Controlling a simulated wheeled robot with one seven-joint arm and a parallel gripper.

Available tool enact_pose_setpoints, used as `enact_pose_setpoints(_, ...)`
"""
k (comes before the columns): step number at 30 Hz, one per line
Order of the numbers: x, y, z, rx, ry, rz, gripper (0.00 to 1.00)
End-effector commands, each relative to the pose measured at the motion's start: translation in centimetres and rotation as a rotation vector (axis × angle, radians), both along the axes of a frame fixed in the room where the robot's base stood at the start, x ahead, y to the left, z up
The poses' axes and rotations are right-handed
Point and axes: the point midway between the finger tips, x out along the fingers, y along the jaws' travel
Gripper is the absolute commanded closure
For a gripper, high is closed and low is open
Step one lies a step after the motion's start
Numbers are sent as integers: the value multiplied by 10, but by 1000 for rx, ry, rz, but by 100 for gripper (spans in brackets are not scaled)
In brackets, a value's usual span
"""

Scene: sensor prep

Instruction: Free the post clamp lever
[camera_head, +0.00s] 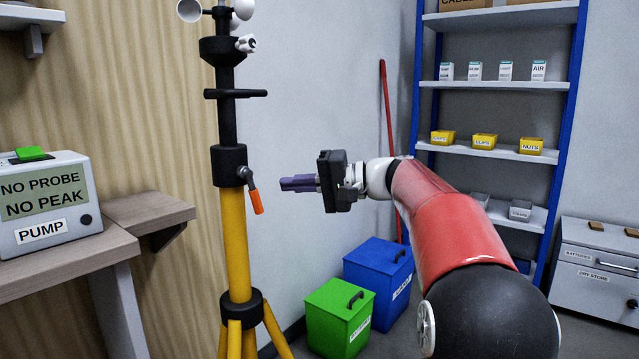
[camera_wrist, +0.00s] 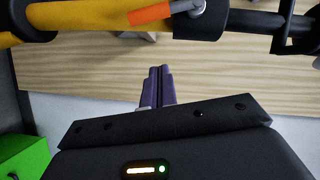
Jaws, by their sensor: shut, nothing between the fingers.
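The post clamp lever (camera_head: 254,193) has an orange grip and a grey pivot, and hangs down from the right side of the black clamp collar (camera_head: 229,165). The collar sits where the yellow post (camera_head: 235,245) meets the black upper mast. My gripper (camera_head: 284,184) has purple fingers, shut and empty, pointing left toward the lever with a small gap between. In the wrist view the lever (camera_wrist: 160,13) lies across the top beside the yellow post, and the shut fingertips (camera_wrist: 160,70) are below it, apart from it.
A pump box (camera_head: 45,205) stands on the shelf at left. A green bin (camera_head: 340,318) and a blue bin (camera_head: 379,283) stand on the floor below my arm. A blue-framed shelf rack (camera_head: 490,147) and a grey cabinet (camera_head: 598,270) are at right. A horizontal black arm (camera_head: 235,94) crosses the mast.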

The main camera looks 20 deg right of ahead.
Motion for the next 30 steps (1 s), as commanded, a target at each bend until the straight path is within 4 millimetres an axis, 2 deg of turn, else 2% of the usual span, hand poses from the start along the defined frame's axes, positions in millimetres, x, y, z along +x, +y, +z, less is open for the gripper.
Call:
enact_pose_setpoints(2,8,15,-2,0,0,3,100)
enact_pose_setpoints(9,-15,36,-10,-1,-1,-1,100)
enact_pose_setpoints(24,-21,41,-14,7,5,-1,100)
enact_pose_setpoints(30,-28,50,-27,157,116,0,100)
